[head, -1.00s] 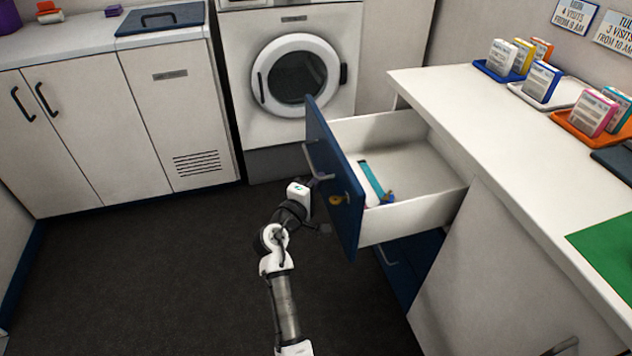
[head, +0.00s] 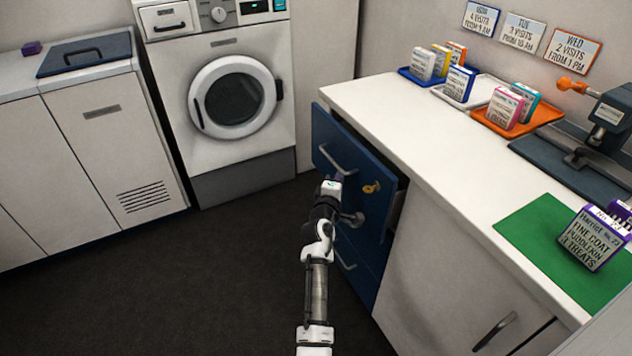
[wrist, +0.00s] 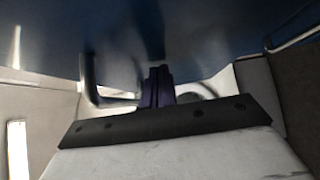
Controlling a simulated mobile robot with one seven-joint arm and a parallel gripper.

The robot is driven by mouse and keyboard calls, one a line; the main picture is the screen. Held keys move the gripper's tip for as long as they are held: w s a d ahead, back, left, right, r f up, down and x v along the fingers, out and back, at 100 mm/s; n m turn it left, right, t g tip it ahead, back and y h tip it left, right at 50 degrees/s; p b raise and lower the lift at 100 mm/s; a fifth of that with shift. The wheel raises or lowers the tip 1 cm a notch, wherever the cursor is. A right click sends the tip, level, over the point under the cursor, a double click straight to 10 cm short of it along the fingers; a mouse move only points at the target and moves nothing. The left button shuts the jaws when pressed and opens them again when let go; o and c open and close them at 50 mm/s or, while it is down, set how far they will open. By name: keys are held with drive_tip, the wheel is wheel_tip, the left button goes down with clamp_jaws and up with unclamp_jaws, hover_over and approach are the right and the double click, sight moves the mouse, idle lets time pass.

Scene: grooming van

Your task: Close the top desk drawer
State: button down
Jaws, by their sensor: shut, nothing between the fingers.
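The top desk drawer (head: 355,170) has a blue front with a grey bar handle (head: 338,160) and a yellow round tag. My gripper (head: 332,183) is at the drawer front, just below the handle and left of the tag. In the wrist view the closed fingers (wrist: 158,86) point at the blue front (wrist: 190,35), with the handle (wrist: 93,82) to their left. I cannot tell whether the fingertips touch the front.
A lower blue drawer (head: 355,262) is below. The white counter (head: 400,120) carries trays of small boxes, a green mat (head: 550,245) and a dark press-like tool (head: 590,150). A washing machine (head: 228,100) stands behind. The dark floor (head: 200,290) at left is clear.

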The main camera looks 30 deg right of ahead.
drive_tip(key=d+p, duration=0.1)
drive_tip(key=d, duration=0.4)
drive_tip(key=shift+w+d, duration=0.1)
drive_tip(key=shift+d+r, duration=0.1)
drive_tip(key=shift+d, duration=0.05)
drive_tip(key=shift+d, duration=0.15)
